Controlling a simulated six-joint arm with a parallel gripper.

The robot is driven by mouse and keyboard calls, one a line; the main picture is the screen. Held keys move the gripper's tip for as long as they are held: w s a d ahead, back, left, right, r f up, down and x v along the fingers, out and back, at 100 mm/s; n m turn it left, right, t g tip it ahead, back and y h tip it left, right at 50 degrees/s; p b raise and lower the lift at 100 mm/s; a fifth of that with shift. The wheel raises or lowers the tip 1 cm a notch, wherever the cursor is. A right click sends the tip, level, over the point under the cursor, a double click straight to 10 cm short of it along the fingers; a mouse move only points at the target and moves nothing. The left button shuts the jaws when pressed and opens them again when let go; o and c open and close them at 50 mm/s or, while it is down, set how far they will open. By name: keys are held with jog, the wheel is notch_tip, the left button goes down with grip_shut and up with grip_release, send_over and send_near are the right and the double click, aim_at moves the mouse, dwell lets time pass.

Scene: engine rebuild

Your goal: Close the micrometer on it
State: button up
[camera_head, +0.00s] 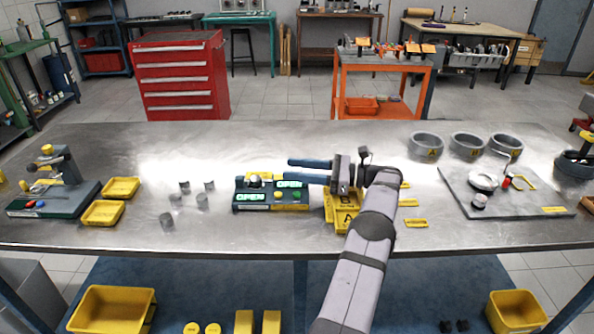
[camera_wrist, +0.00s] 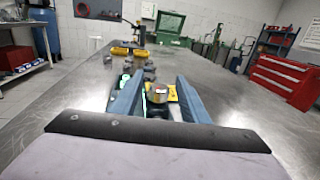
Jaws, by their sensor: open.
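The fixture is mostly hidden there.
Several loose grey cylinders (camera_head: 185,188) stand left of the fixture. Yellow trays lettered A (camera_head: 346,219) and B lie partly under my arm. Two yellow trays (camera_head: 121,188) and a green-based device (camera_head: 52,200) stand at left. Grey rings (camera_head: 426,147) and a grey board (camera_head: 520,200) are at right.

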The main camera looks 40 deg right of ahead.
aim_at(297, 169)
notch_tip(297, 169, up, 10)
jog(key=shift+f, duration=0.1)
dwell(0.4)
